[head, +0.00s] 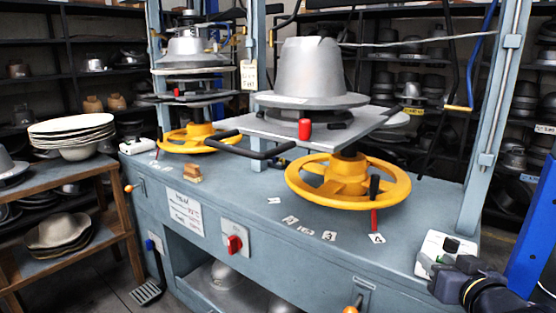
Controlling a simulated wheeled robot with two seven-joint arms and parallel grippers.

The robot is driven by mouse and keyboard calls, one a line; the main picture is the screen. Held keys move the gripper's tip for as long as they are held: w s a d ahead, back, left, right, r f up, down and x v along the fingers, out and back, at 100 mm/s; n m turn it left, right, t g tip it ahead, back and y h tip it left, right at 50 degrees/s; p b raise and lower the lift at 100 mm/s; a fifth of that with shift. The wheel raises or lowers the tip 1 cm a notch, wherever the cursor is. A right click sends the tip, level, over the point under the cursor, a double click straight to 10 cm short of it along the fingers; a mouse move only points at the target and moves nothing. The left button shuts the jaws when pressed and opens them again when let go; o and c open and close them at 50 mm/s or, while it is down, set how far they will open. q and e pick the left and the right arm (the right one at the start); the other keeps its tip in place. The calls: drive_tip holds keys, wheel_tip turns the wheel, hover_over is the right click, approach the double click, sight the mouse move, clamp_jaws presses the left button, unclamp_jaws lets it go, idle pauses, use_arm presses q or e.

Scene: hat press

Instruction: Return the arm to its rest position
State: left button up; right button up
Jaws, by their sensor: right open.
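My right arm comes in at the lower right corner, and its dark gripper (436,268) is beside a white box on the blue-grey press bench (250,225). The gripper looks empty and its jaws are open, though the fingers are small and partly hard to make out. I cannot tell whether it touches the box. My left gripper is not in view. The near hat press has a silver hat-shaped form (311,70) above a metal plate (355,128), with a yellow handwheel (305,183) under it.
The white box (447,243) stands at the bench's right end, near a blue post (538,225). A second press with a yellow handwheel (174,143) stands at left. A wooden rack (55,172) holds stacked hats at far left. Shelves line the back.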

drive_tip(key=s+a+f+g+y, duration=0.1)
drive_tip(key=s+a+f+g, duration=0.3)
drive_tip(key=s, duration=0.3)
drive_tip(key=s+a+f+g+y, duration=0.25)
drive_tip(key=s+f, duration=0.25)
drive_tip(key=s, duration=0.3)
drive_tip(key=s+a+f+g+y, duration=0.1)
drive_tip(key=s+a+f+g, duration=0.3)
drive_tip(key=s, duration=0.3)
use_arm(q)
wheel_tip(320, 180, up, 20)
drive_tip(key=p, duration=2)
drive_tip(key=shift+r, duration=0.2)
use_arm(e)
wheel_tip(320, 180, up, 20)
drive_tip(key=shift+d+f+m+t+h, duration=0.15)
drive_tip(key=shift+m+t+h, duration=0.2)
drive_tip(key=shift+t, duration=0.1)
drive_tip(key=shift+w, duration=0.1)
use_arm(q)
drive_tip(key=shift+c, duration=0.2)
